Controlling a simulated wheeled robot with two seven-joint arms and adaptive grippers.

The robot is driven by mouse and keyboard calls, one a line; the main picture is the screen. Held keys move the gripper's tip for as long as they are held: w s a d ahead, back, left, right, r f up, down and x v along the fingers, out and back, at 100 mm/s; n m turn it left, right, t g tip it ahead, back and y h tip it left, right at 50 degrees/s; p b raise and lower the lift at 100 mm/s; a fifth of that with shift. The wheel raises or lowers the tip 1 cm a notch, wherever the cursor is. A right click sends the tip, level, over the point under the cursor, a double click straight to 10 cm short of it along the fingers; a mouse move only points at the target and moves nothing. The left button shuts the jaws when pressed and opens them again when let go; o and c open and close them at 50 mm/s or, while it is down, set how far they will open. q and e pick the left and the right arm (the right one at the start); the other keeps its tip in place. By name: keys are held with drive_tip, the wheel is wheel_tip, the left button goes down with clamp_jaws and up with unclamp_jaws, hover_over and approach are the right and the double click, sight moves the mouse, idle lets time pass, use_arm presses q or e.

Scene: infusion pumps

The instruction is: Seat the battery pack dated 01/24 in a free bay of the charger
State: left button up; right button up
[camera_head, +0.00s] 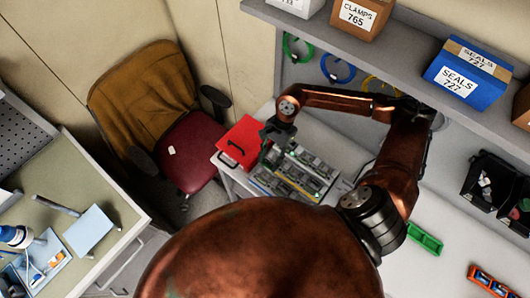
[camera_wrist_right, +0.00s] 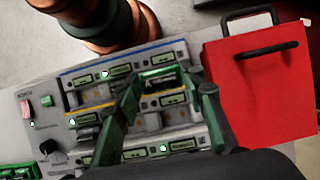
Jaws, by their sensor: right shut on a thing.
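A grey unit with rows of modules, which looks like the charger (camera_head: 290,178), stands on the bench below the shelf. In the right wrist view the charger (camera_wrist_right: 58,127) shows small green-lit displays, blue and yellow strips, a black knob and red and green buttons. My right gripper (camera_head: 272,146) is over its upper left part. In the right wrist view the right gripper (camera_wrist_right: 166,88) has its green fingers shut around a battery pack (camera_wrist_right: 160,79) with a dark face. I cannot read its date or tell whether it is seated. My left gripper is not in view.
A red box (camera_head: 242,138) with a black handle stands close to the left of the charger. A shelf with a blue seals box (camera_head: 466,76) overhangs the bench. A green tray (camera_head: 425,238) lies to the right. A chair (camera_head: 188,150) stands left of the bench.

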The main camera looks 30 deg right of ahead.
drive_tip(key=shift+a+f, duration=0.1)
drive_tip(key=shift+f, duration=0.55)
wheel_tip(320, 180, down, 2)
drive_tip(key=shift+s+f+b, duration=0.1)
drive_tip(key=shift+b, duration=0.55)
drive_tip(key=shift+f, duration=0.25)
drive_tip(key=shift+w+f+b, duration=0.2)
drive_tip(key=shift+f+b, duration=0.15)
drive_tip(key=shift+f, duration=0.3)
drive_tip(key=shift+s+f+b, duration=0.15)
drive_tip(key=shift+f+b, duration=1.25)
use_arm(q)
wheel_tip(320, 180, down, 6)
drive_tip(key=b, duration=0.1)
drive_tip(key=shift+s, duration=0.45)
use_arm(e)
drive_tip(key=shift+f, duration=0.6)
use_arm(q)
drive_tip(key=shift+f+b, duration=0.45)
drive_tip(key=shift+b, duration=0.1)
use_arm(e)
drive_tip(key=shift+f, duration=0.25)
